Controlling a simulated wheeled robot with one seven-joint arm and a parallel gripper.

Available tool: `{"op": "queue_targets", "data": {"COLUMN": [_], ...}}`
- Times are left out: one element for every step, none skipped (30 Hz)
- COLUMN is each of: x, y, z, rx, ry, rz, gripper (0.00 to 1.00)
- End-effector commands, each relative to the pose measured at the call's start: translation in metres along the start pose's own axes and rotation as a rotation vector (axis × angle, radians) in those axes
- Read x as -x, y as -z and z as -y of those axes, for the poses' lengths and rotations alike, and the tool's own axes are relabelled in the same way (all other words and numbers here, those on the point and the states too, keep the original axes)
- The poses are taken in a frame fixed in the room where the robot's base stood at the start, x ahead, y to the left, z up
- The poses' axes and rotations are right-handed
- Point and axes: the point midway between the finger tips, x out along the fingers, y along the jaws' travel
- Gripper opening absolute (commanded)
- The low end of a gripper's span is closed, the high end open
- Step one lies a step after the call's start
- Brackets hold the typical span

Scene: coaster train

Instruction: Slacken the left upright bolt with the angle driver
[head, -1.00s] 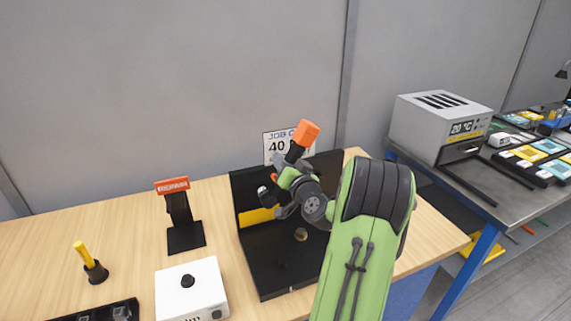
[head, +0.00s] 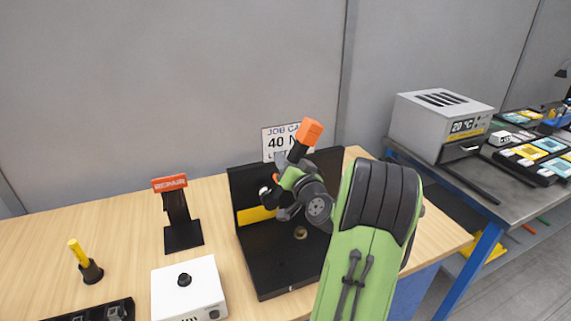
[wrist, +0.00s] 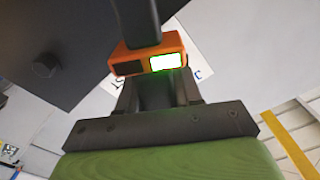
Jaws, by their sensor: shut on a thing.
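My gripper (wrist: 157,92) is shut on the angle driver (wrist: 130,59), an orange and black tool with a lit white and green display. Its dark shaft runs up out of the wrist view. In the head view the driver's orange end (head: 309,131) sticks up above my wrist, in front of the black fixture (head: 262,262). The fixture has a base plate and an upright back wall. A dark round knob or bolt head (wrist: 46,66) shows on a dark panel in the wrist view. The driver's working tip and its contact with any bolt are hidden.
A job card (head: 277,143) stands behind. Left are a black stand with red top (head: 177,213), a white box (head: 190,291) and a yellow-handled tool (head: 79,252).

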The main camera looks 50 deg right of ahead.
Motion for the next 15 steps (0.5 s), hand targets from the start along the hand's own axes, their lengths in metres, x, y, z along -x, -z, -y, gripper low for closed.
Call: {"op": "queue_targets", "data": {"x": [0.002,0.004,0.006,0.007,0.009,0.011,0.012,0.013,0.015,0.017,0.018,0.02,0.021,0.022,0.024], "y": [0.001,0.001,0.001,0.001,0.001,0.001,0.001,0.001,0.001,0.001,0.001,0.001,0.001,0.001,0.001], "z": [0.001,0.001,0.001,0.001,0.001,0.001,0.001,0.001,0.001,0.001,0.001,0.001,0.001,0.001,0.001], "rx": [0.001,0.001,0.001,0.0,0.0,0.0,0.001,0.001,0.001,0.001,0.002,0.001,0.001,0.0,0.0], "ry": [0.005,0.005,0.005,0.005,0.005,0.005,0.005,0.004,0.004,0.004,0.004,0.004,0.005,0.005,0.005], "rz": [-0.007,-0.007,-0.007,-0.006,-0.006,-0.006,-0.007,-0.007,-0.007,-0.006,-0.006,-0.006,-0.005,-0.005,-0.005], "gripper": [0.0,0.0,0.0,0.0,0.0,0.0,0.0,0.0,0.0,0.0,0.0,0.0,0.0,0.0,0.0]}}
